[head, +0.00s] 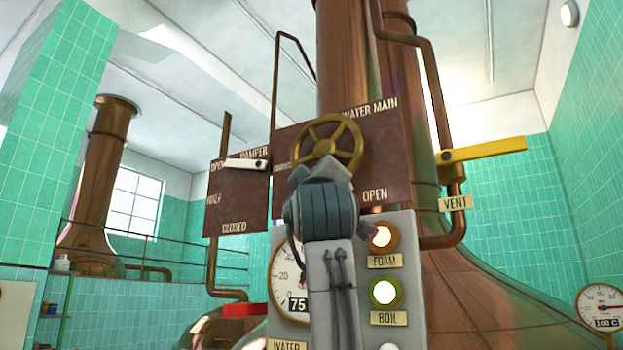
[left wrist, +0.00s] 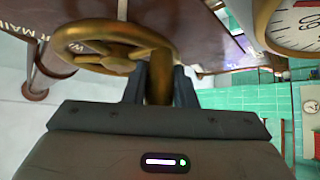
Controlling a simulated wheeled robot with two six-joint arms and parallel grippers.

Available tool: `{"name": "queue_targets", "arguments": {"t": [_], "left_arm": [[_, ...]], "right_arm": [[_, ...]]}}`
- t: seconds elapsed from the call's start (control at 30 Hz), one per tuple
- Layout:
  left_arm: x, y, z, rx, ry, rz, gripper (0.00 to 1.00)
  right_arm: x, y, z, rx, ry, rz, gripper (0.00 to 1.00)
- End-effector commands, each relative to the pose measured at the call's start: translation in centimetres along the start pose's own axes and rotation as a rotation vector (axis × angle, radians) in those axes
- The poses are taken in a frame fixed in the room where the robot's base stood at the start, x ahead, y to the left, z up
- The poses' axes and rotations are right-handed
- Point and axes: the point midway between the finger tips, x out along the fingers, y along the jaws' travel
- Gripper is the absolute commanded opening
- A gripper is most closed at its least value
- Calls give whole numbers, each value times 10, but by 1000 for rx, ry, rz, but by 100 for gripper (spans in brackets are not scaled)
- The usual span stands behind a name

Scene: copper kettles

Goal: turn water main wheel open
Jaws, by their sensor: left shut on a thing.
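The brass water main wheel (head: 359,140) is spoked and stands in front of a brown panel marked WATER MAIN, with OPEN written at its lower right. A smaller label at the wheel's left is too small to read. My left gripper (head: 323,172) is at the wheel's lower rim and hides part of it. In the left wrist view, the wheel (left wrist: 118,50) passes between the two dark fingers of my left gripper (left wrist: 159,88), which is shut on the rim. My right gripper is in neither view.
A damper lever (head: 246,164) on a brown plate is at the left. A yellow vent handle (head: 490,149) is at the right. A grey panel with lit FOAM (head: 382,236) and BOIL (head: 383,292) lamps and a dial (head: 283,282) is close below. Copper kettles stand behind.

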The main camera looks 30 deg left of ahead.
Motion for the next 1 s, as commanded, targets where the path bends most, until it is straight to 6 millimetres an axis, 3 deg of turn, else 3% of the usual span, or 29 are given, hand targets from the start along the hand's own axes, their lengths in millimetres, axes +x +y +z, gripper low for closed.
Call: {"name": "queue_targets", "arguments": {"t": [0.4,0.43,0.53,0.93,1.0], "left_arm": [[0,0,1,-6,-1,-5,0],[0,0,1,-6,-1,-5,26],[0,0,0,-6,-1,-5,46],[-6,0,1,-6,0,-4,46],[-12,0,1,-7,0,-4,46]], "right_arm": [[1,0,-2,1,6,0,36],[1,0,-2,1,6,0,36],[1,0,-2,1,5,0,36],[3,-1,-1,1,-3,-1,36],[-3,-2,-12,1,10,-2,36]]}}
